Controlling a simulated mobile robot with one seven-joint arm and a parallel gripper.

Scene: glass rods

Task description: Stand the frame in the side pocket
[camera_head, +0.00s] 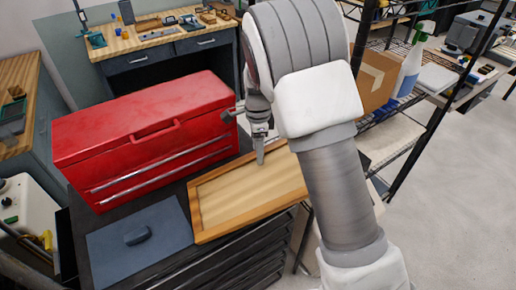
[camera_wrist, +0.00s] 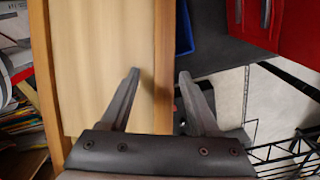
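The wooden frame (camera_head: 250,187), with a pale panel inside a darker wood border, lies on the dark cabinet top in front of the red toolbox. In the wrist view the frame (camera_wrist: 95,60) runs up the picture, with its right border rail between my fingertips. My gripper (camera_head: 261,153) is over the frame's far part, fingers pointing down. In the wrist view my gripper (camera_wrist: 160,73) has its fingers spread apart; I cannot tell whether either touches the rail. No side pocket can be made out for certain; a black wire basket or rack (camera_wrist: 285,152) shows at lower right.
The red toolbox (camera_head: 145,135) stands behind the frame. A blue-grey panel with a handle (camera_head: 140,238) lies left of it on the cabinet. Wire shelving with a cardboard box (camera_head: 374,80) and a spray bottle (camera_head: 411,68) stands to the right. Floor at right is clear.

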